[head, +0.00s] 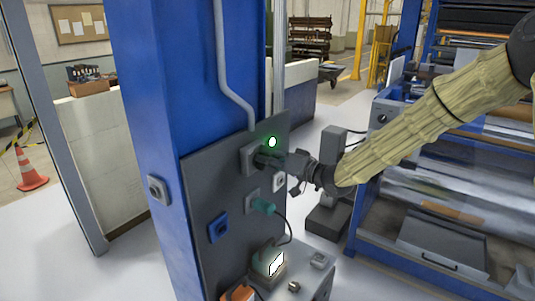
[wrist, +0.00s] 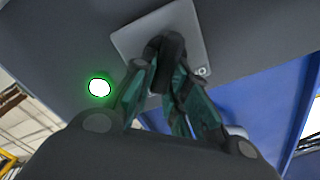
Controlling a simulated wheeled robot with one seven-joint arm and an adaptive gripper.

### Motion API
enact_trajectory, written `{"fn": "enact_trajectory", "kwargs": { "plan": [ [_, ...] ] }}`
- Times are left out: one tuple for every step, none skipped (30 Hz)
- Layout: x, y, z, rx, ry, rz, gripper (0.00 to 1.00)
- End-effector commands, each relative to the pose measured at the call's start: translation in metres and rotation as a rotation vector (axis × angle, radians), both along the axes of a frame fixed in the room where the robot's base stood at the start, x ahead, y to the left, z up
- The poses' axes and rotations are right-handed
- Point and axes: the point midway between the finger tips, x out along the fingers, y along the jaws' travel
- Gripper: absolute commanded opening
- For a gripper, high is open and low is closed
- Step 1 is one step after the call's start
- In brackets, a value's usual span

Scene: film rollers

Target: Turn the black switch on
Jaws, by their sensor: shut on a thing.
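The black switch (wrist: 171,48) is a dark knob on a grey square plate (wrist: 127,38), mounted on a dark grey panel. My gripper (wrist: 165,72) is shut on the knob, one finger on each side of it. In the head view my gripper (head: 276,160) reaches the plate (head: 249,160) from the right and hides most of the knob. A round green light (head: 272,142) glows on the panel just above the plate; it also shows in the wrist view (wrist: 99,88). The knob's exact angle is hard to tell.
The panel (head: 203,188) is fixed to a blue column (head: 150,95). Below the switch are a teal plug (head: 263,206) with a cable, a blue socket (head: 218,228) and a lit white switch (head: 276,263). A roller machine (head: 425,205) stands at right.

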Motion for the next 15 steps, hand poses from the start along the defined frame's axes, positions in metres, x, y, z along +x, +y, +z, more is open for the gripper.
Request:
{"fn": "enact_trajectory", "kwargs": {
  "plan": [
    [-0.0003,-0.0006,-0.0013,0.009,0.018,0.000,0.00],
    [-0.0002,-0.0006,-0.0015,0.015,0.026,0.000,0.00],
    [-0.0001,-0.0006,-0.0018,0.022,0.037,0.001,0.00],
    [0.0000,-0.0006,-0.0020,0.027,0.043,0.001,0.00],
    [0.0001,-0.0007,-0.0022,0.031,0.048,0.001,0.00],
    [0.0001,-0.0007,-0.0024,0.035,0.055,0.001,0.00],
    [0.0001,-0.0007,-0.0026,0.039,0.060,0.001,0.00],
    [0.0002,-0.0006,-0.0027,0.041,0.063,0.001,0.00],
    [0.0002,-0.0006,-0.0029,0.044,0.067,0.001,0.00],
    [0.0002,-0.0007,-0.0030,0.046,0.069,0.001,0.00],
    [0.0002,-0.0007,-0.0032,0.047,0.071,0.001,0.00],
    [0.0003,-0.0007,-0.0032,0.048,0.072,0.001,0.00],
    [0.0003,-0.0007,-0.0034,0.048,0.072,0.001,0.00],
    [0.0003,-0.0007,-0.0034,0.049,0.073,0.001,0.00],
    [0.0002,-0.0007,-0.0034,0.049,0.073,0.001,0.00]
  ]
}}
